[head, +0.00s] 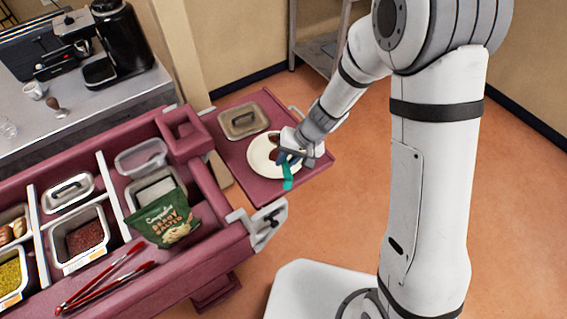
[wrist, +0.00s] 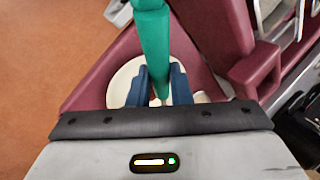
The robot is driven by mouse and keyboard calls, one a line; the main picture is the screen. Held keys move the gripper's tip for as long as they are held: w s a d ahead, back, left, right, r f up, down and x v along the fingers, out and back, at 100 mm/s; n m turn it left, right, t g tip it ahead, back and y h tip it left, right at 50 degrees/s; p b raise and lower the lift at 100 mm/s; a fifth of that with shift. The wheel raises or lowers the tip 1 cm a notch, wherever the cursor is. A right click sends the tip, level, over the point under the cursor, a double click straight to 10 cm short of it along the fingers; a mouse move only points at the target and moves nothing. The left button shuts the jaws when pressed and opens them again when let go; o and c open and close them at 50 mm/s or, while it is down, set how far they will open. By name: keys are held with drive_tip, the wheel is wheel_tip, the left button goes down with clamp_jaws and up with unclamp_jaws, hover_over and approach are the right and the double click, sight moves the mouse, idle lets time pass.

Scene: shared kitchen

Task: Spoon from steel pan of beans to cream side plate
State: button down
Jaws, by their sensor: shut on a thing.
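The cream side plate (head: 255,156) lies on the maroon side shelf in the head view. In the wrist view the plate (wrist: 119,84) shows below the fingers. My gripper (head: 289,158) is over the plate's right part, shut on the teal handle of the spoon (head: 288,180). In the wrist view the handle (wrist: 153,40) runs up between the blue fingers (wrist: 160,85). The spoon's bowl is hidden, and I cannot tell whether it touches the plate. A dark brown patch shows on the plate beside the gripper. The steel pan of beans (head: 84,238), dark red inside, sits in the maroon cart.
A green snack bag (head: 164,220), red tongs (head: 105,284) and a clear tub (head: 141,157) are on the cart to the left. The shelf's front part is bare.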

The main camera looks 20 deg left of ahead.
wheel_tip(320, 180, up, 5)
drive_tip(key=p, duration=0.4)
drive_tip(key=shift+a+f+p, duration=0.1)
drive_tip(key=shift+f+p, duration=0.05)
drive_tip(key=shift+p, duration=0.2)
drive_tip(key=shift+a+r+h, duration=0.1)
drive_tip(key=shift+r+h, duration=0.1)
drive_tip(key=shift+h, duration=0.1)
drive_tip(key=shift+s+n, duration=0.1)
drive_tip(key=shift+n, duration=0.2)
drive_tip(key=shift+a+r+n+t+h, duration=0.2)
drive_tip(key=shift+r+n+t+h, duration=0.4)
drive_tip(key=shift+h, duration=0.5)
idle(0.5)
drive_tip(key=shift+m, duration=0.3)
